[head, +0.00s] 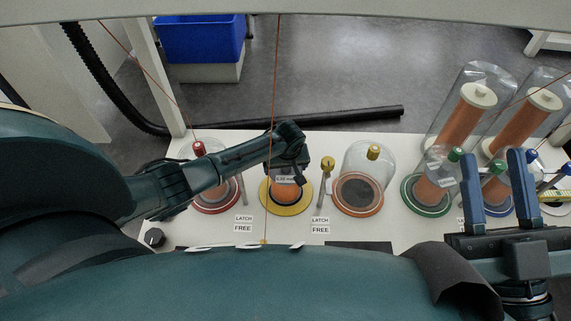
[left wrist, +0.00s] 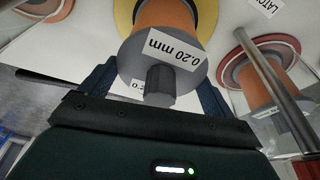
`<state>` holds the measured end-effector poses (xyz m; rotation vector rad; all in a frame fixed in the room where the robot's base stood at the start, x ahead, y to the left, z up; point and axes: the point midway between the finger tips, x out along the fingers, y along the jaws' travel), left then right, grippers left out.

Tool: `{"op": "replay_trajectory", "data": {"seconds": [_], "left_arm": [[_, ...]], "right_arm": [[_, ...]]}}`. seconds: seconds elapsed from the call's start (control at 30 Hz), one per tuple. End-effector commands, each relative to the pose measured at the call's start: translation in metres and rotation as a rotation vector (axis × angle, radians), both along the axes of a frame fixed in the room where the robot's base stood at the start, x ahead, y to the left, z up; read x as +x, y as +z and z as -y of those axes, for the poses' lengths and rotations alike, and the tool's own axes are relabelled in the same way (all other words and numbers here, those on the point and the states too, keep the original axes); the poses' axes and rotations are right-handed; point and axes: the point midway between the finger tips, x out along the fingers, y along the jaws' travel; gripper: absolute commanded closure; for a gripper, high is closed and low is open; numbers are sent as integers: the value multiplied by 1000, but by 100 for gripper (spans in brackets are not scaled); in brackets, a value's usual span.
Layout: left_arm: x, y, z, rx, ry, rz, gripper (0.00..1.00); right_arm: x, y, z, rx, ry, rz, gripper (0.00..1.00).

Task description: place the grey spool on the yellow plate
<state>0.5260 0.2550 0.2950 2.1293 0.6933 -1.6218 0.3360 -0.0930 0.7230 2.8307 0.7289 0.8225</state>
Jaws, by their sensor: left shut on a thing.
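The grey spool (head: 286,194), wound with orange wire, stands upright at the yellow plate (head: 304,202). In the left wrist view its grey flange (left wrist: 125,62) carries a 0.20 mm label and a dark knob, and the yellow plate (left wrist: 123,15) shows behind the winding. My left gripper (head: 287,172) is over the spool, its fingers on either side of the flange, shut on it. I cannot tell whether the spool's base touches the plate. My right gripper (head: 496,160) is open and empty at the right, its fingers wide apart.
Left of the yellow plate is a red plate (head: 222,208) with a spool. Right of it, a clear dome (head: 362,158) with a yellow knob stands on an orange-rimmed plate (head: 360,210). Thin latch posts (head: 324,190) stand between. Tall domed spools (head: 462,120) and a green plate (head: 425,210) are further right.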

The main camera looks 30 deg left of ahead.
Motion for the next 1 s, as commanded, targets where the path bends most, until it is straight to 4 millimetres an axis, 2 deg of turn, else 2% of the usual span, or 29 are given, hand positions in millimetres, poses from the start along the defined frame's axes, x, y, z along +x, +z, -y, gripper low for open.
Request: {"op": "replay_trajectory", "data": {"seconds": [0.23,0.43,0.47,0.57,0.8,0.93,1.0], "left_arm": [[4,4,1,-2,0,9,82],[3,-1,0,-1,1,8,82],[0,-4,0,0,1,0,9],[0,-4,0,1,1,0,1],[0,-2,0,0,1,1,0],[0,6,1,-1,0,1,0],[-2,13,2,0,0,0,0]], "right_arm": [[0,3,0,-1,0,11,64],[0,3,0,-2,-1,19,64],[0,3,0,-2,0,20,64],[0,3,0,-2,0,20,64],[0,4,0,-2,0,20,64],[1,9,0,-1,0,7,64],[-1,-5,0,6,-5,-90,64]]}}
